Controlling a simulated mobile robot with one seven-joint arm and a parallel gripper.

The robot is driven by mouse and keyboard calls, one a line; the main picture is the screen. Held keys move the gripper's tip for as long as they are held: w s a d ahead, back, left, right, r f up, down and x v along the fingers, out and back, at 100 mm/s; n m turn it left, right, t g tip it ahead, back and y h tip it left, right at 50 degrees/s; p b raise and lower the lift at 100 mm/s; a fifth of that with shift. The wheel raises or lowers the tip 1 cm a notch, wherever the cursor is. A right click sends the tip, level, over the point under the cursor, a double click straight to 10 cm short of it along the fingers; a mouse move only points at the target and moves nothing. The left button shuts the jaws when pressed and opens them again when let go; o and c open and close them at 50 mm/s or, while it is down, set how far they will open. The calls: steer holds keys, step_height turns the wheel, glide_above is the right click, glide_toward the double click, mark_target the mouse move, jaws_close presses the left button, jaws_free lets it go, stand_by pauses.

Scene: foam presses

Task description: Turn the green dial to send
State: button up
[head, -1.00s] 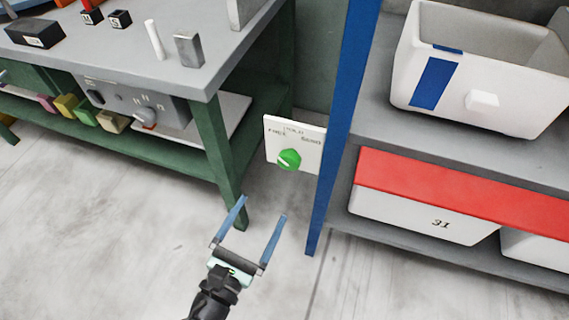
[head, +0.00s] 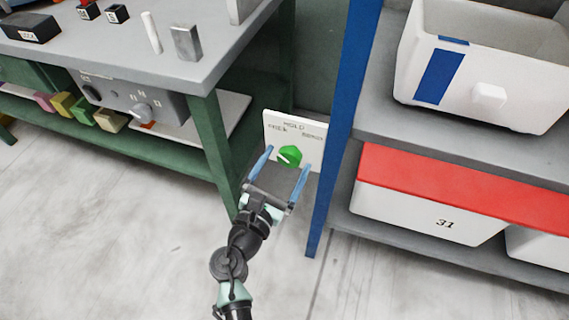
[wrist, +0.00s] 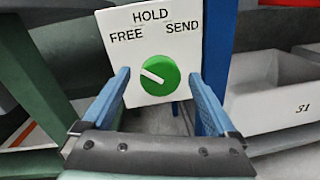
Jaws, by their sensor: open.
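The green dial (head: 290,154) is on a white panel (head: 313,135) between the green bench and the blue shelf post. In the wrist view the dial (wrist: 160,75) is round with a white pointer line slanting to the upper left, on the FREE side. The panel (wrist: 148,38) reads FREE at left, HOLD at top and SEND at right. My gripper (head: 287,162) is open, with its blue fingers pointing at the panel. In the wrist view my gripper (wrist: 159,80) has one finger on each side of the dial, with gaps showing. I cannot tell how far the fingertips are from the panel.
The blue shelf post (head: 342,130) stands close on the right. The green bench leg (head: 213,150) stands close on the left. A red-lidded bin (head: 430,215) and a white bin (head: 490,95) are on the shelves. The floor (head: 110,240) in front is clear.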

steer(key=shift+c, duration=0.2)
steer(key=c, duration=1.3)
steer(key=shift+m, duration=0.4)
steer(key=m+b, duration=0.1)
steer(key=m, duration=0.3)
steer(key=shift+m, duration=0.3)
steer(key=m+b, duration=0.1)
steer(key=m, duration=0.3)
steer(key=shift+s+d+g+y, duration=0.1)
steer(key=shift+g+y, duration=0.2)
steer(key=shift+y, duration=0.1)
steer(key=m+b, duration=0.2)
steer(key=m, duration=0.3)
steer(key=shift+d+f+y+b, duration=0.1)
steer(key=shift+f+y+b, duration=0.05)
steer(key=shift+y+b, duration=0.2)
steer(key=shift+m+y+b, duration=0.25)
steer(key=shift+m+b, duration=0.85)
steer(key=shift+m, duration=1.1)
